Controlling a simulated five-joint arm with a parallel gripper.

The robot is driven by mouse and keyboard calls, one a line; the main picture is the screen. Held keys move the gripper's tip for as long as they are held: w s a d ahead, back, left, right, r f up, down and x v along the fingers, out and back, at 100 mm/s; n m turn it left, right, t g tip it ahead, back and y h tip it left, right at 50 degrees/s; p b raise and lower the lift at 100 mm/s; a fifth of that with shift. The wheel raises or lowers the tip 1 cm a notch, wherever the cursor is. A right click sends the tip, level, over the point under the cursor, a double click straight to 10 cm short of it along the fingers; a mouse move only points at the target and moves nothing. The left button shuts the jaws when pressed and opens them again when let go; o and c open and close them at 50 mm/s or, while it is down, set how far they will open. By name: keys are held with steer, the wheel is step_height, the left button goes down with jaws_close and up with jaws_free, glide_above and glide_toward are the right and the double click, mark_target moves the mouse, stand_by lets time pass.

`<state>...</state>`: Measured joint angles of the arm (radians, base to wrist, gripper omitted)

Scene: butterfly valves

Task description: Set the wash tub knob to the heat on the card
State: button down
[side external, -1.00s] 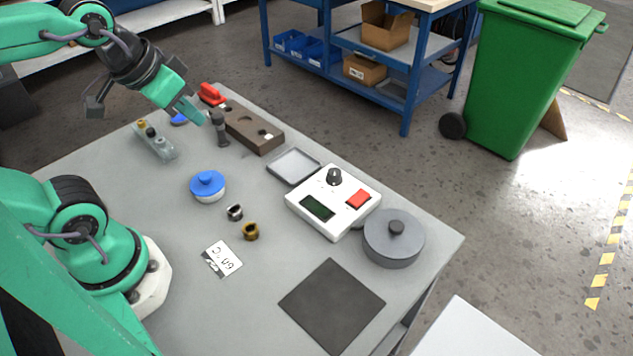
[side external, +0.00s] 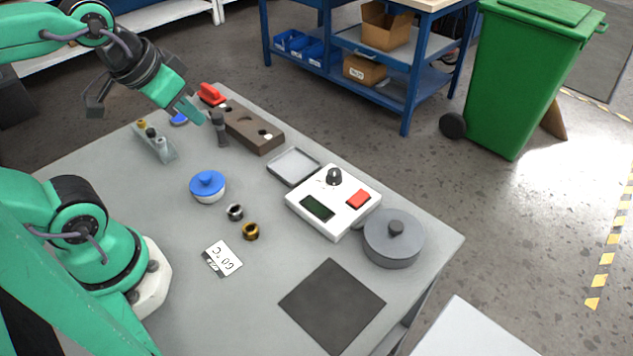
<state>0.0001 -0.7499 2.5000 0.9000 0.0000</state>
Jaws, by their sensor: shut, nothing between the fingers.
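The control box (side external: 303,191) is white, with a black knob (side external: 334,176), a dark display (side external: 317,207) and a red button (side external: 358,199). It stands right of the table's middle. The grey lidded wash tub (side external: 392,246) stands beside the box, at its right. A white card (side external: 223,259) lies flat at the front and appears to read 60 °C, upside down in this view. My gripper (side external: 202,119) is shut and empty. It is in the air at the back left, above the table and well away from the knob.
A brown block with holes (side external: 254,130) and a dark upright peg (side external: 219,130) are near my gripper. A grey tray (side external: 294,166), blue-lidded pot (side external: 208,187), two rings (side external: 251,231), a grey rack (side external: 157,145) and a dark mat (side external: 332,305) lie around.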

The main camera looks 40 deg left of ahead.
steer(key=c, duration=2.1)
jaws_free()
steer(key=o, duration=0.7)
steer(key=shift+w, duration=0.1)
steer(key=o, duration=0.3)
steer(key=shift+w+r, duration=0.1)
steer(key=shift+w, duration=0.1)
steer(key=w+d+f+n+g, duration=0.1)
steer(key=w+d+n+g, duration=0.15)
steer(key=w, duration=0.45)
steer(key=w+d+f+n+g, duration=0.1)
steer(key=w+d+f+n, duration=0.1)
steer(key=w+n, duration=0.3)
steer(key=w+d+f+n, duration=0.1)
steer(key=w+d+f, duration=0.1)
steer(key=w+f, duration=0.1)
steer(key=w+d+f+n+g, duration=0.1)
steer(key=w+d+f, duration=0.1)
steer(key=w+f, duration=0.1)
steer(key=w+d+f+n+g, duration=0.1)
steer(key=w+f, duration=0.2)
steer(key=w, duration=0.1)
steer(key=shift+w+d+f+n, duration=0.25)
steer(key=shift+d+f, duration=0.1)
steer(key=shift+d, duration=0.05)
steer(key=shift+w+d+f, duration=0.2)
steer(key=shift+f, duration=0.2)
